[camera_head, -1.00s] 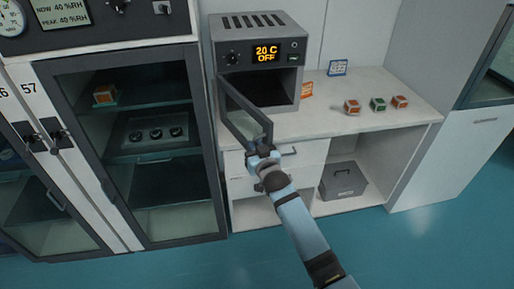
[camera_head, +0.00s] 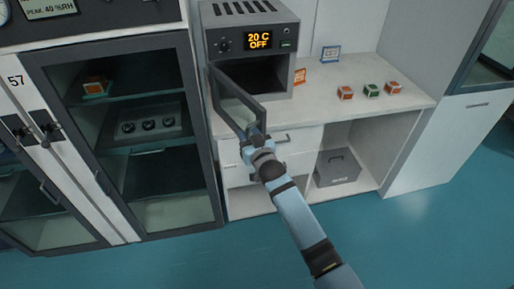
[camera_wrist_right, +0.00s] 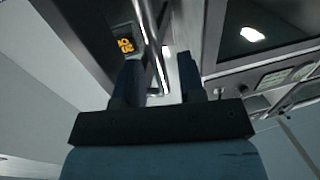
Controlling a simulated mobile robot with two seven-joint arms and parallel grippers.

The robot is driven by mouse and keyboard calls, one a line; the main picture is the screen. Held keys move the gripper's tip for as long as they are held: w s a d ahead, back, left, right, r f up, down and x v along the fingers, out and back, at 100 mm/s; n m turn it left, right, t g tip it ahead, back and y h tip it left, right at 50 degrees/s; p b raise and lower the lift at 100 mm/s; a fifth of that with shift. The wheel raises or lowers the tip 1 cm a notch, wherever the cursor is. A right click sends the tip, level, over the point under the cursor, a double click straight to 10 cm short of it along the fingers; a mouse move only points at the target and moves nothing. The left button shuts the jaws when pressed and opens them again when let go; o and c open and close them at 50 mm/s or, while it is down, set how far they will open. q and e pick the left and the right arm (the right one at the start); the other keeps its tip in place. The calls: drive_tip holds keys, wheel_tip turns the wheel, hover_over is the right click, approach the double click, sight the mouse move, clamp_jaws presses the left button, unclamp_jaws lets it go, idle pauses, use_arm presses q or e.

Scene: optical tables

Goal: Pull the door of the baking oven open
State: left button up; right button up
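The baking oven (camera_head: 232,20) is a grey box on the white bench, its display reading 20 C OFF. Its framed door (camera_head: 238,103) stands well open, swung out from the left side of the oven front. My right gripper (camera_head: 257,137) is at the door's free edge. In the right wrist view its two dark fingers (camera_wrist_right: 160,78) stand a little apart, with a bright narrow bar, seemingly the door handle (camera_wrist_right: 165,62), between them. The handle is mostly hidden by the gripper in the head view. The orange display also shows in the wrist view. My left gripper is not in view.
Several small orange and green boxes (camera_head: 371,90) and two little signs (camera_head: 330,53) are on the bench (camera_head: 310,105) right of the oven. A glass-door cabinet (camera_head: 130,120) stands close on the left. A grey bin (camera_head: 340,167) sits under the bench. The floor in front is clear.

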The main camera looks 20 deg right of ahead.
drive_tip(key=s+d+b, duration=0.1)
drive_tip(key=s, duration=1.1)
drive_tip(key=shift+s+d, duration=0.2)
drive_tip(key=shift+s, duration=0.2)
